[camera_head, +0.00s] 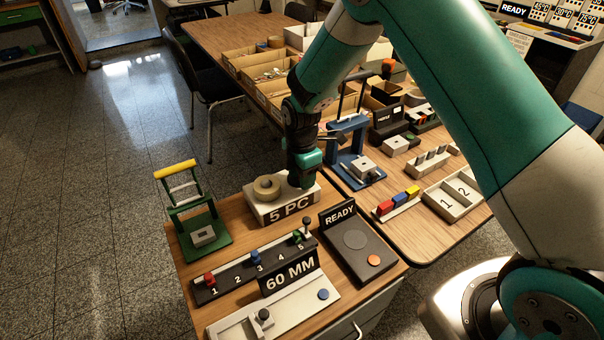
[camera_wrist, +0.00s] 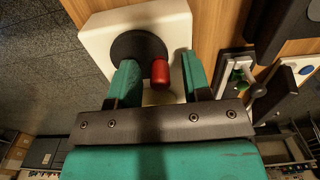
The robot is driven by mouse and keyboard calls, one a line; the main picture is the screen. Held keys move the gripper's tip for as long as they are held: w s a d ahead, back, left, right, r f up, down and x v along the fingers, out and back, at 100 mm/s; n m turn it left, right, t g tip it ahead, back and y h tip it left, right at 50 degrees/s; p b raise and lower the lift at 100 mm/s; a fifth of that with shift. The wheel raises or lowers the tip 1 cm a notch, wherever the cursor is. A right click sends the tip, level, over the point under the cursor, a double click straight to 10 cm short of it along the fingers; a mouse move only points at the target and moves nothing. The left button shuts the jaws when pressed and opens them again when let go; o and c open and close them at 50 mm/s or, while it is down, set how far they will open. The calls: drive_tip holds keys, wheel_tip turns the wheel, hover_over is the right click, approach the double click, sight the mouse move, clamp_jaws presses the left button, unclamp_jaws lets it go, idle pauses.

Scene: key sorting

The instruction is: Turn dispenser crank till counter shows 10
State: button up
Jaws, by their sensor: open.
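The white dispenser box (camera_head: 262,217) stands on the near wooden bench, with a front sign (camera_head: 291,208) reading "5 PC". A beige ring (camera_head: 267,187) sits on its top left. In the wrist view the box (camera_wrist: 174,24) carries a dark round disc (camera_wrist: 128,46) with an upright red crank knob (camera_wrist: 160,72). My gripper (camera_wrist: 159,64) is open, one green finger on each side of the knob, with a visible gap on both sides. In the head view my gripper (camera_head: 304,180) is over the box's right part and hides the crank.
A green press (camera_head: 203,236) stands left of the box. In front are a numbered slider strip (camera_head: 240,272), a "60 MM" sign (camera_head: 290,270) and a "READY" panel (camera_head: 366,262). A blue press (camera_head: 352,170) stands close behind on the right.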

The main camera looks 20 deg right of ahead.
clamp_jaws()
